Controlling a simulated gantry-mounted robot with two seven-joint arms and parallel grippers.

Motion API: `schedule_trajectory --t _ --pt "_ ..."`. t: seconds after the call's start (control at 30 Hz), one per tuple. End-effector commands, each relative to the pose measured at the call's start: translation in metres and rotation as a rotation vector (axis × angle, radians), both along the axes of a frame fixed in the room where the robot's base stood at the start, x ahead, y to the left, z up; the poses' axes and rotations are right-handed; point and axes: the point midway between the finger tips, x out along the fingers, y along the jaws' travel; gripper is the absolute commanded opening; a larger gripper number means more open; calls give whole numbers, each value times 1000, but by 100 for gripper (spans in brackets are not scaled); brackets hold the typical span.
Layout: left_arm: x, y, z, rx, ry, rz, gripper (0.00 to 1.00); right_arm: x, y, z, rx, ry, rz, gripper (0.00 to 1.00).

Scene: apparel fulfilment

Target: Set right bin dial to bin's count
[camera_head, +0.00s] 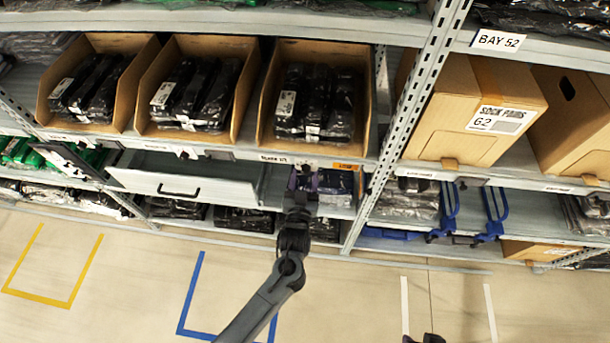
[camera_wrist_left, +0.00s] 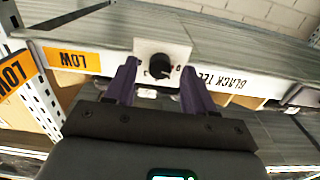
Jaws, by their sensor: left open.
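The right bin (camera_head: 352,108) is an open cardboard bin on the middle shelf, holding several dark wrapped packs (camera_head: 315,95). In the left wrist view, the dial (camera_wrist_left: 158,66) is a black knob on a white square plate at the shelf edge. My left gripper (camera_head: 303,180) is just below that bin's shelf edge. In the left wrist view, the purple fingers of the left gripper (camera_wrist_left: 158,74) are open, one either side of the knob, with gaps visible. I cannot read the dial's setting. My right gripper is not recognisable; only a small dark part shows at the bottom edge.
Two more cardboard bins (camera_head: 99,90) (camera_head: 192,95) with dark packs stand to the left. An orange LOW label (camera_wrist_left: 72,59) and a BLACK TEE label (camera_wrist_left: 224,84) flank the dial. A metal upright (camera_head: 415,85) stands right of the bin. A grey drawer (camera_head: 190,187) sits below left.

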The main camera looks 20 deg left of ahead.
Motion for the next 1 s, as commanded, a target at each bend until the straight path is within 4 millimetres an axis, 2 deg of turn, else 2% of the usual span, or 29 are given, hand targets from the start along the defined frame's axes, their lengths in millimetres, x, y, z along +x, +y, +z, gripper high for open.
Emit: schedule_trajectory --t 0.2,0.47,0.8,0.83,1.0 --pt "11 3 0 -1 0 -1 54 0 0 -1 -1 1 0 43" --pt "11 3 0 -1 1 -1 54 0 1 -1 4 1 -4 43" --pt "11 3 0 -1 1 0 3 0 3 -1 11 1 -8 43" --pt "11 3 0 -1 1 0 0 0 2 -1 11 1 -8 43" --pt "11 3 1 6 2 0 0 0 3 0 11 1 -8 43"
